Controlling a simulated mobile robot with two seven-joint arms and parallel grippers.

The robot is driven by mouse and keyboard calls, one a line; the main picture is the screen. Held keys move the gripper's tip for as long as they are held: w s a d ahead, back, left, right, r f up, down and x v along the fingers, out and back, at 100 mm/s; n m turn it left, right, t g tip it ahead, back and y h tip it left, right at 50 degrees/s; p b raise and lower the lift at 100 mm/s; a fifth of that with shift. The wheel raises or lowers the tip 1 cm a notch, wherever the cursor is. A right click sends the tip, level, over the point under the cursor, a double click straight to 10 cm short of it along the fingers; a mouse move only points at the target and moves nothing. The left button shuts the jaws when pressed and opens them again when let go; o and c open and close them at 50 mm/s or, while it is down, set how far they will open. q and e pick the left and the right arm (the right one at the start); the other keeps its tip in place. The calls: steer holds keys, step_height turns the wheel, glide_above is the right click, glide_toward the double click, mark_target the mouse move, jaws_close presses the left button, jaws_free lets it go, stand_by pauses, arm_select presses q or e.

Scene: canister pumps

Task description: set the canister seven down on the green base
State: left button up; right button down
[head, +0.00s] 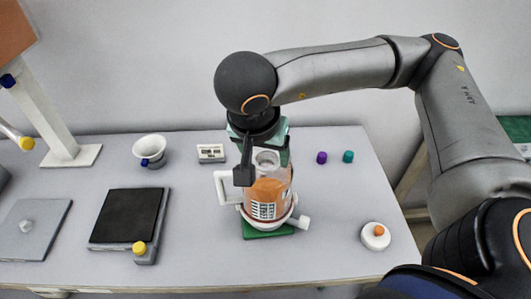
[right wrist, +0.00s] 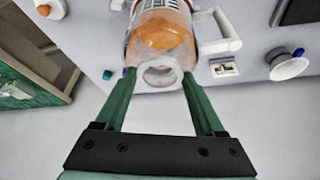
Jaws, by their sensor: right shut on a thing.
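The canister (head: 268,195) is clear with orange contents, a white printed label and a white handle on its left in the head view. It stands roughly upright over the green base (head: 268,233); a white ring with a side spout (head: 302,222) surrounds its lower end. I cannot tell if its bottom rests fully there. My right gripper (head: 262,152) comes down from above, shut on the canister's upper part. In the right wrist view, the green fingers (right wrist: 160,78) flank the neck of the canister (right wrist: 160,45). The number on it is not readable. My left gripper is not in view.
Left of the base are a black-topped pad with a yellow knob (head: 128,218), a grey plate (head: 35,228) and a white cup (head: 150,148). A small white display (head: 211,153) stands behind. Right are purple and teal caps (head: 348,157) and a white disc with orange knob (head: 375,236).

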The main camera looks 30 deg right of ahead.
arm_select(q)
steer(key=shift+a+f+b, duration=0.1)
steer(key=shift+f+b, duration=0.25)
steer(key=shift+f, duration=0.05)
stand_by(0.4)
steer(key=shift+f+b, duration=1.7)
steer(key=shift+b, duration=0.05)
arm_select(e)
steer(key=shift+f, duration=1.45)
jaws_free()
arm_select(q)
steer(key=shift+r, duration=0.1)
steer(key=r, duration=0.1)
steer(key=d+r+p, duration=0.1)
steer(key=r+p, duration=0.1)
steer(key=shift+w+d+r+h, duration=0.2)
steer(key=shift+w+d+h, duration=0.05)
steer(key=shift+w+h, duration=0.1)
arm_select(e)
steer(key=v, duration=1.2)
steer(key=shift+r, duration=0.3)
